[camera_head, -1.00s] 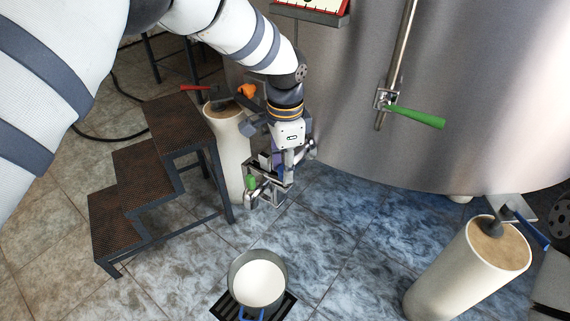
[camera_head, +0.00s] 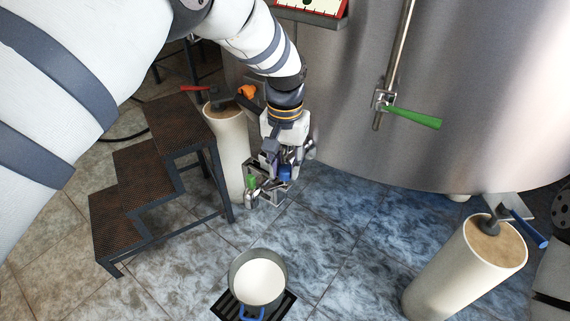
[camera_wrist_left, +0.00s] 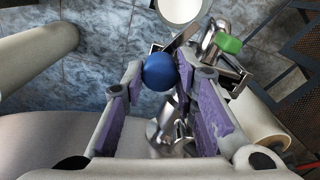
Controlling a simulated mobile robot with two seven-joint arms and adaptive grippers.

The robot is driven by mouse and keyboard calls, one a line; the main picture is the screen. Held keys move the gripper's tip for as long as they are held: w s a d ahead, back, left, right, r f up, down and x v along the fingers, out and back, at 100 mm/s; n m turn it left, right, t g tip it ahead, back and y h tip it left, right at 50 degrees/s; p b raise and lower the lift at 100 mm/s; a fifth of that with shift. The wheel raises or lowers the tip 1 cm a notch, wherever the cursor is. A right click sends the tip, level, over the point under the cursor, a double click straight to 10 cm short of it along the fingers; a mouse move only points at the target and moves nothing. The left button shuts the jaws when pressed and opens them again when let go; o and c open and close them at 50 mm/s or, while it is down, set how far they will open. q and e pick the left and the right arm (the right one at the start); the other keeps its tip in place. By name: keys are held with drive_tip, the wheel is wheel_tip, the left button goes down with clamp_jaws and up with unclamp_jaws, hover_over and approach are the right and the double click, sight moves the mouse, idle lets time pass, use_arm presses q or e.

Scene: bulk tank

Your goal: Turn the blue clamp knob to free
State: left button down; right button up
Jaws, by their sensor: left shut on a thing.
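The blue clamp knob (camera_wrist_left: 160,72) is a round blue ball between my left gripper's purple-padded fingers (camera_wrist_left: 165,85) in the left wrist view. In the head view the knob (camera_head: 285,173) shows as a small blue patch beside my left gripper (camera_head: 283,165), at the metal outlet fittings low on the tank. The left gripper is shut on the knob and points down. A green handle (camera_wrist_left: 229,43) on the fittings is just beyond the fingers; it also shows in the head view (camera_head: 251,182).
The big steel tank (camera_head: 480,120) stands behind, with a green-handled lever (camera_head: 414,117) on it. Dark steps (camera_head: 140,168) stand left. A pot of white liquid (camera_head: 258,280) is on the floor below. Pale pedestals (camera_head: 228,155) and (camera_head: 465,270) hold tools.

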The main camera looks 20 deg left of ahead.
sight(285, 168)
use_arm(q)
drive_tip(key=n, duration=0.5)
drive_tip(key=shift+n, duration=0.4)
idle(0.4)
drive_tip(key=c, duration=1.3)
unclamp_jaws()
drive_tip(key=shift+r, duration=0.1)
wheel_tip(285, 168, up, 12)
drive_tip(key=shift+f, duration=0.1)
